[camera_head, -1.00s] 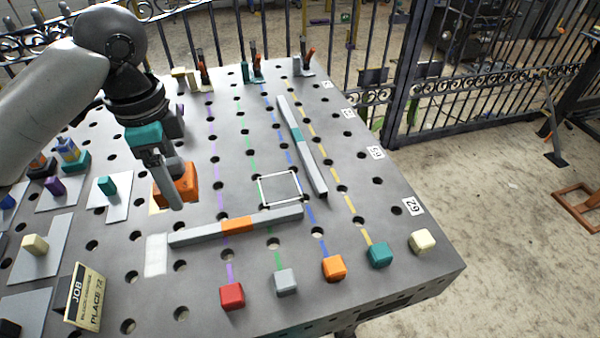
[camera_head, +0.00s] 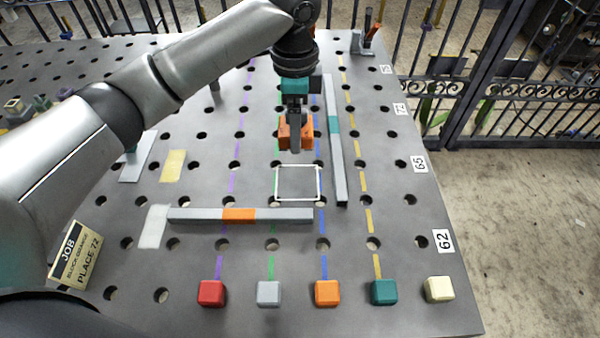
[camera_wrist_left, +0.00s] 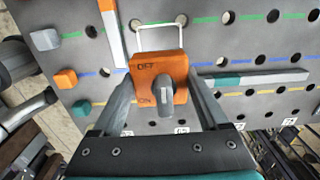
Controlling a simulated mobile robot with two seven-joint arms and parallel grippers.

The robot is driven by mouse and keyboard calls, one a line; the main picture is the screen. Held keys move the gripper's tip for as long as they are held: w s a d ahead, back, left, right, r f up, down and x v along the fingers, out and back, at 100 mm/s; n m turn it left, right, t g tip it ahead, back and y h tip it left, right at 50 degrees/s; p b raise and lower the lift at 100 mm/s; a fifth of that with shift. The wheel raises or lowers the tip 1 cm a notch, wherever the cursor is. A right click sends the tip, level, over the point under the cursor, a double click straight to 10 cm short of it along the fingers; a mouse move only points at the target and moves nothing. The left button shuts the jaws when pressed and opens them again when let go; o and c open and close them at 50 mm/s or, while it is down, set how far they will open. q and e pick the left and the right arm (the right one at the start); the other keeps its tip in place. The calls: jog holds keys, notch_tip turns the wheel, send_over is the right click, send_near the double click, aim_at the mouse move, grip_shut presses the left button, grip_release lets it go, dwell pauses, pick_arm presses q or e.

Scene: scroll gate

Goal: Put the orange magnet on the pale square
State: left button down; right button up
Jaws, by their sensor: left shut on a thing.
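The orange magnet (camera_head: 308,135) is a block with a grey knob; in the left wrist view (camera_wrist_left: 146,72) its top shows dark lettering. My left gripper (camera_head: 295,146) is shut on it, one finger on each side. The pale square (camera_head: 297,201) is a white outline on the grey table, just in front of the magnet in the head view. In the left wrist view the outline (camera_wrist_left: 160,24) shows beyond the magnet, partly hidden by it. I cannot tell how high the magnet is above the table. My right gripper is not in view.
A grey bar with an orange band (camera_head: 238,215) lies in front of the square. A grey bar with a teal band (camera_head: 334,125) lies to its right. Several coloured blocks (camera_head: 326,293) line the front edge. A yellow patch (camera_head: 173,166) lies bare at left.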

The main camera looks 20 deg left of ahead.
pick_arm(q)
jog(key=b, duration=0.1)
send_over(297, 182)
notch_tip(297, 182, down, 7)
jog(key=shift+w+f+b, duration=0.1)
jog(key=shift+f+b, duration=0.2)
jog(key=shift+f, duration=0.65)
jog(key=shift+f+b, duration=0.55)
jog(key=shift+f, duration=1.9)
grip_release()
jog(key=shift+f, duration=0.2)
notch_tip(297, 182, up, 12)
jog(key=p, duration=0.2)
jog(key=shift+r+p, duration=0.15)
jog(key=shift+p, duration=0.25)
